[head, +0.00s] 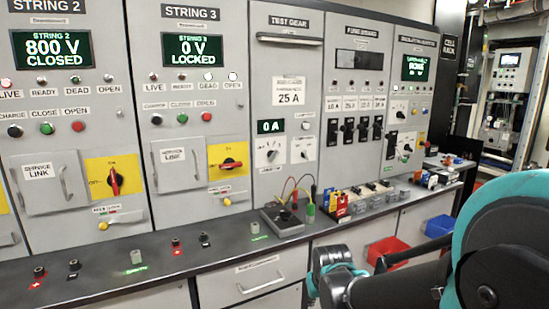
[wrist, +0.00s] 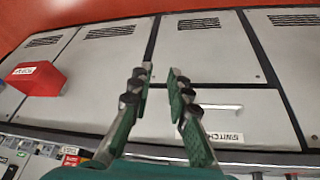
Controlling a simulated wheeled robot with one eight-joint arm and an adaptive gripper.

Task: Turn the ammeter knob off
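The test gear panel (head: 283,60) stands in the middle of the head view. Its lit display (head: 270,127) reads 0 A. Below it are two white dials: the left knob (head: 271,155) has a dark pointer, and a second knob (head: 304,152) sits to its right. Which is the ammeter knob is not readable; the left one is directly under the display. My gripper (wrist: 161,72) is open in the wrist view, with green-padded fingers apart and nothing between them. It faces grey cabinet fronts, away from the knobs. In the head view my arm fills the lower right.
A dark counter (head: 150,262) runs below the panels. Short terminals stick up at left.

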